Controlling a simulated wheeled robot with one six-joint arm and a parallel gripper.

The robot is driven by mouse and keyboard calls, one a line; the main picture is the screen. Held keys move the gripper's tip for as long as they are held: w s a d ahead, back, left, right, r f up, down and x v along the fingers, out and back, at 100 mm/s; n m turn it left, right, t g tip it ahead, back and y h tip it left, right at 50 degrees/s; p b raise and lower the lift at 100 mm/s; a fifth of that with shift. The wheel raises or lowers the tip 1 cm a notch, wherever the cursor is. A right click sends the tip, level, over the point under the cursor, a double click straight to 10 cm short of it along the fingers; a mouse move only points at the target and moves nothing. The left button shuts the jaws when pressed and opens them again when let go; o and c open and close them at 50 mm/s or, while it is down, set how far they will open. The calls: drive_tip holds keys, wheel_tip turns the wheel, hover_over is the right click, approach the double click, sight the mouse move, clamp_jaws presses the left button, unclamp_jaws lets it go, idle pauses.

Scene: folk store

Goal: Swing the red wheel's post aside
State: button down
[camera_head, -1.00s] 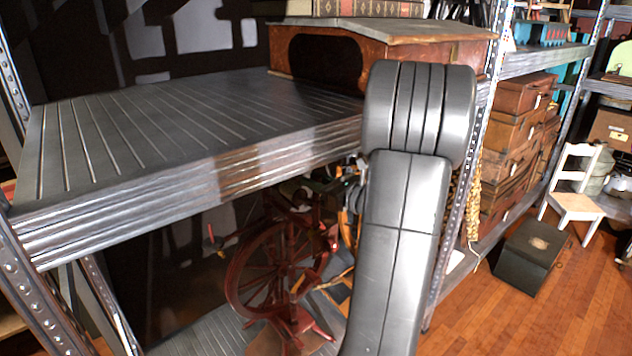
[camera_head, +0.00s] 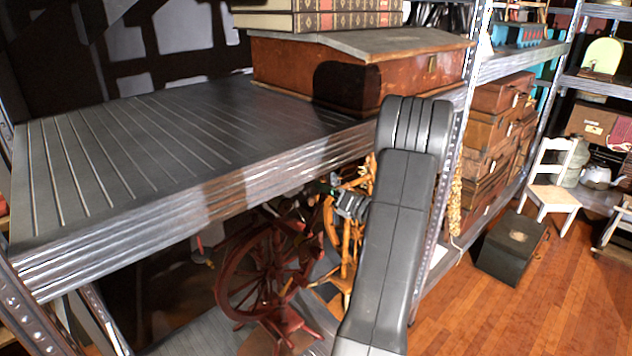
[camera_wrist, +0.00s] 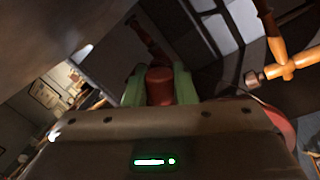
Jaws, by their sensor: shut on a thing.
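The red spinning wheel (camera_head: 252,275) stands upright on the lower shelf, under the deck of the upper one. Its spokes, rim and part of its base show in the head view; its upper part is dim. In the wrist view, the green fingers of my gripper (camera_wrist: 160,88) are closed around a red rounded post (camera_wrist: 160,78). A darker red length runs up and away behind it. In the head view my wrist reaches in beneath the upper deck, right of the wheel, and the fingertips are hard to make out.
A yellow-brown wooden wheel (camera_head: 334,228) stands just right of the red one. The upper shelf deck (camera_head: 130,150) lies close above, carrying a wooden box (camera_head: 300,72) and books. A metal upright (camera_head: 440,190) stands behind my arm.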

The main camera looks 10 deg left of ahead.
drive_tip(key=w+d+f+m+t, duration=0.2)
drive_tip(key=w+d+f+m, duration=0.2)
drive_tip(key=f+m, duration=0.5)
drive_tip(key=shift+w+f+m, duration=0.3)
drive_tip(key=shift+w, duration=0.3)
drive_tip(key=shift+d+f, duration=0.1)
drive_tip(key=c, duration=1.2)
unclamp_jaws()
drive_tip(key=shift+c, duration=0.2)
drive_tip(key=b+v, duration=0.3)
drive_tip(key=v, duration=1)
drive_tip(key=shift+s+d, duration=0.3)
